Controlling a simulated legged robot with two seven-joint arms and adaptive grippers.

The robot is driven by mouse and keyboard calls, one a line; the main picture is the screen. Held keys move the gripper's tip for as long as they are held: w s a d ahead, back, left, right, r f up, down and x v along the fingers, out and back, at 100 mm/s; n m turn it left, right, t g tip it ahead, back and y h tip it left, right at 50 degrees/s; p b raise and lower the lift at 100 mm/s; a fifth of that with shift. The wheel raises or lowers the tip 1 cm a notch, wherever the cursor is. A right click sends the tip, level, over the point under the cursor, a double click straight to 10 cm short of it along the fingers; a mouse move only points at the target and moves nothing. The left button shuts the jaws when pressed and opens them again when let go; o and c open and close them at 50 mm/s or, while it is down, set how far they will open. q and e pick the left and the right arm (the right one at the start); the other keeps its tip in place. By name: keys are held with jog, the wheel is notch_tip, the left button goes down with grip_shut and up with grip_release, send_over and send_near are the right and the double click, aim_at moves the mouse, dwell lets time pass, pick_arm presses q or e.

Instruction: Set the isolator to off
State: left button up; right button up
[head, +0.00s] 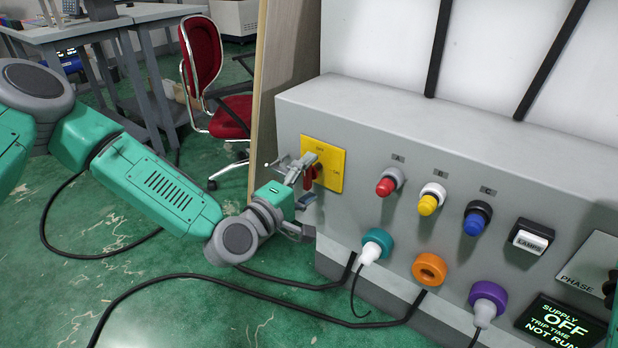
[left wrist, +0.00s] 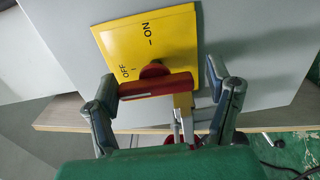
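The isolator has a yellow plate (head: 331,158) marked OFF and ON, with a red handle (head: 309,178), on the front of the grey panel. In the left wrist view the yellow plate (left wrist: 165,38) fills the upper middle, and the red handle (left wrist: 150,89) lies crosswise in front of it. My left gripper (head: 304,182) is at the handle. In the left wrist view its fingers (left wrist: 161,76) are spread, one on each side of the handle. The left finger looks close to the handle's end; contact cannot be told. My right gripper is not in view.
Right of the isolator are red (head: 387,186), yellow (head: 428,204) and blue (head: 474,223) knobs and a LAMPS switch (head: 530,239). A display (head: 562,326) reads SUPPLY OFF, TRIP TIME NOT RUN. A red chair (head: 205,55) and a desk stand behind.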

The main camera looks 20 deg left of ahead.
pick_arm(q)
jog(key=shift+w+r, duration=0.1)
jog(key=shift+r, duration=0.05)
jog(key=v, duration=1.2)
jog(key=shift+a, duration=0.15)
